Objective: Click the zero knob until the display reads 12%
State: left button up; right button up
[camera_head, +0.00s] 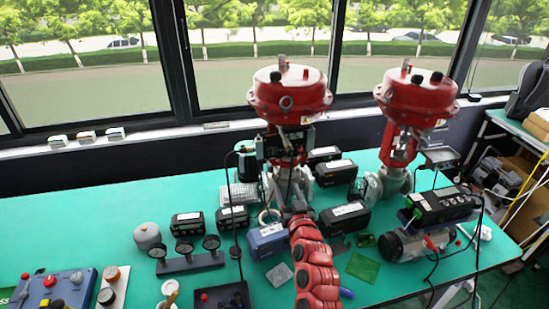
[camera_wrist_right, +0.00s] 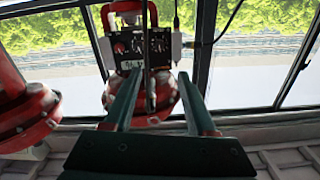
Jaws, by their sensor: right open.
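The positioner is a dark box with small round dials or knobs on its face (camera_wrist_right: 140,47), fixed to a red valve actuator (camera_wrist_right: 148,108) in the right wrist view. A small pale label or display (camera_wrist_right: 133,63) sits low on that face; I cannot read it or tell which knob is the zero knob. In the head view the red valve (camera_head: 290,95) stands mid-table, its positioner partly hidden. My right gripper (camera_wrist_right: 158,74) is open and empty, its two fingers apart below the positioner's face. In the head view it (camera_head: 287,205) is small, in front of the valve. My left gripper is out of view.
A second red valve (camera_head: 416,100) stands to the right. Black boxes, a blue-grey box (camera_head: 268,240) and gauges (camera_head: 184,249) crowd the green table (camera_head: 70,225). A thin cable hangs left of my right arm.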

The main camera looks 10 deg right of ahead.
jog(key=p, duration=0.3)
send_near(273, 154)
jog(key=w, duration=0.6)
jog(key=shift+w+a+f, duration=0.15)
jog(key=shift+w, duration=0.4)
jog(key=shift+w+b, duration=0.3)
jog(key=shift+w, duration=0.1)
grip_shut()
